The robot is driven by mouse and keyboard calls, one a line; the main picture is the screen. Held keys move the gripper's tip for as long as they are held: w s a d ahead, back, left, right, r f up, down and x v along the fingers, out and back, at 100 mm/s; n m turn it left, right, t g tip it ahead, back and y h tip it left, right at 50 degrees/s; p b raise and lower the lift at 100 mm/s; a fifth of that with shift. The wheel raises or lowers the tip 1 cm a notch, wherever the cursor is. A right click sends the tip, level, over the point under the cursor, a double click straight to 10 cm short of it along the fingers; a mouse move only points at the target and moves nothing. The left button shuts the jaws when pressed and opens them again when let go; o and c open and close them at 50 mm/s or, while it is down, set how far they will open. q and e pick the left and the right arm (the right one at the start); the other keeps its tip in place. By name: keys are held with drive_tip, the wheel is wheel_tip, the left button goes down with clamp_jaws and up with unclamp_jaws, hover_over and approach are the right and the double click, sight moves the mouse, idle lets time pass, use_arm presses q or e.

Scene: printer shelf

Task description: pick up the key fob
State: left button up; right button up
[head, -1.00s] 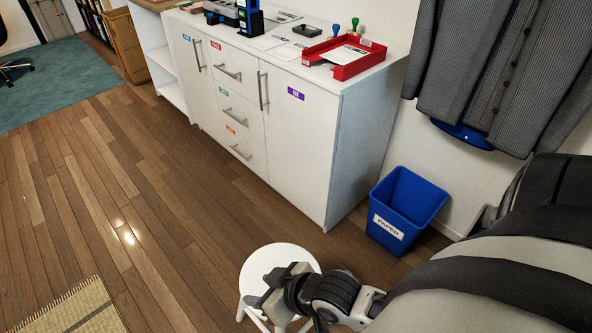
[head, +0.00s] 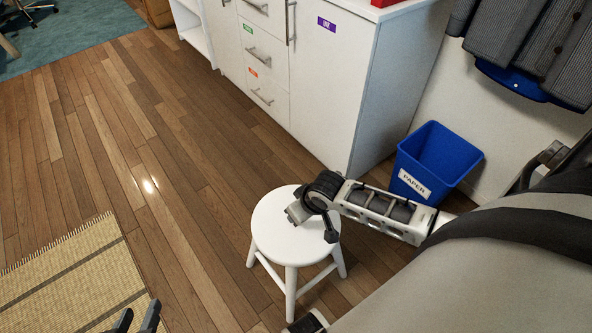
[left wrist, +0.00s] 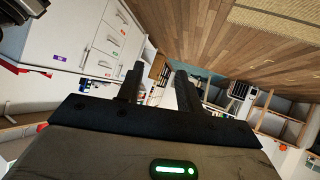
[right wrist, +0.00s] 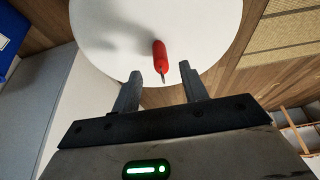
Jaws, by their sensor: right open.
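A small red rounded thing with a thin metal tip, which looks like the key fob (right wrist: 160,57), lies on the white stool seat (right wrist: 205,25) in the right wrist view. My right gripper (right wrist: 160,84) is open. The fob lies in line with the gap between its fingers, roughly beyond the fingertips, and I see no contact. In the head view my right gripper (head: 296,214) is over the white stool (head: 275,245), and I cannot make out the fob there. My left gripper (head: 137,318) shows at the bottom left of the head view. It is open and empty in the left wrist view (left wrist: 158,85).
A blue paper bin (head: 435,160) stands right of the stool. A white cabinet (head: 340,90) with drawers is behind it. Grey jackets (head: 530,45) hang at the upper right. A woven mat (head: 75,275) lies at the lower left. Wooden floor between is clear.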

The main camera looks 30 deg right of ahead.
drive_tip(key=b+x, duration=0.2)
drive_tip(key=x, duration=0.2)
drive_tip(key=shift+w+a+f, duration=0.1)
drive_tip(key=shift+w+f, duration=0.15)
drive_tip(key=shift+w, duration=0.05)
drive_tip(key=shift+w+f+b, duration=0.15)
drive_tip(key=shift+f+b, duration=0.15)
drive_tip(key=shift+b, duration=0.05)
use_arm(q)
drive_tip(key=shift+g, duration=0.6)
drive_tip(key=f, duration=0.2)
drive_tip(key=d+f, duration=0.1)
drive_tip(key=f, duration=0.2)
drive_tip(key=shift+w+d+f, duration=0.1)
drive_tip(key=shift+w+d, duration=0.05)
drive_tip(key=shift+w, duration=0.05)
use_arm(e)
clamp_jaws()
